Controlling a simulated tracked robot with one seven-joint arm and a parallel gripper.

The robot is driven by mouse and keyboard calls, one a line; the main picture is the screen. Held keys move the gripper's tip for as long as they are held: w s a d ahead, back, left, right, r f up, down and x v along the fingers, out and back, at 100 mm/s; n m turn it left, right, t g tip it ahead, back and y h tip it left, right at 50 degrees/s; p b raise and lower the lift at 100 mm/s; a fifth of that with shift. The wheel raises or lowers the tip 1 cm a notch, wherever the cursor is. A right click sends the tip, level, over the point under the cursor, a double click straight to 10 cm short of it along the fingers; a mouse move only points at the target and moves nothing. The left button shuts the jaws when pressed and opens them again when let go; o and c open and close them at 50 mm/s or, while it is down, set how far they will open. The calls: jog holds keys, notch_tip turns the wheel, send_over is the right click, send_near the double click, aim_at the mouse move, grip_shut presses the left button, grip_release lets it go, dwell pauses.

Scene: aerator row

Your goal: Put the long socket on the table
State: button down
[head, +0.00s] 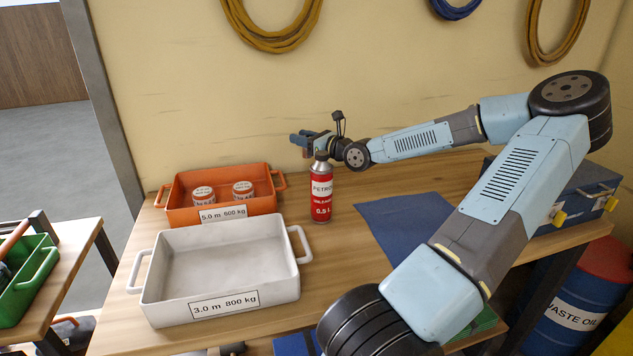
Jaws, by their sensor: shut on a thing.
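My gripper (303,141) is above the back of the table (354,194), near the wall and just behind the bottle's cap in the picture. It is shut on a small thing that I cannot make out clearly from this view. I cannot pick out the long socket for certain. The table's wooden top is bare around the bottle and along its front.
An upright red petrol bottle (321,188) stands just below my gripper in the picture. An empty white crate (222,304) and an orange crate (222,215) with two tins are at left. A blue mat (405,222) and blue toolbox (585,204) are at right.

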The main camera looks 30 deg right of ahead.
notch_tip(320, 180, down, 13)
jog(key=shift+s+d+r, duration=0.1)
jog(key=shift+d, duration=0.05)
dwell(0.4)
jog(key=c, duration=0.7)
grip_release()
jog(key=shift+c, duration=0.2)
jog(key=shift+v, duration=5.95)
jog(key=shift+s, duration=0.1)
